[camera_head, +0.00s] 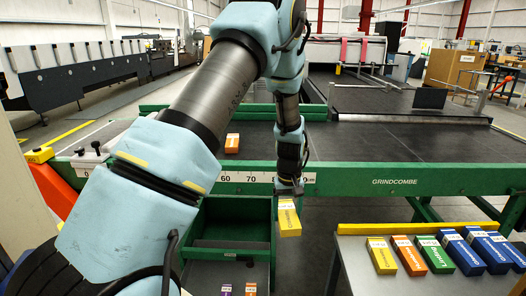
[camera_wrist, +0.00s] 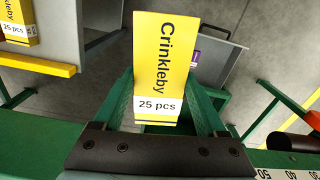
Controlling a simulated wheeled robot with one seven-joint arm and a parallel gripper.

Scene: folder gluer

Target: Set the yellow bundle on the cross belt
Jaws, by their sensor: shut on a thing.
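My gripper (camera_head: 290,190) is shut on the yellow bundle (camera_head: 289,222) and points down, in front of the green rail. The bundle hangs in the air below the rail's top, beside the green bin. In the wrist view the same bundle (camera_wrist: 163,62) shows its "Crinkleby 25 pcs" face, its label end at the dark jaw bar. The cross belt (camera_head: 355,148) is the wide dark surface behind the green rail. An orange bundle (camera_head: 232,143) lies on its left part. My arm hides some of the belt.
A side table (camera_head: 430,284) at right holds a yellow bundle (camera_head: 381,256), an orange one, a green one and several blue ones. A green bin (camera_head: 228,222) stands open below the rail, above a tray with small bundles. The belt's right part is clear.

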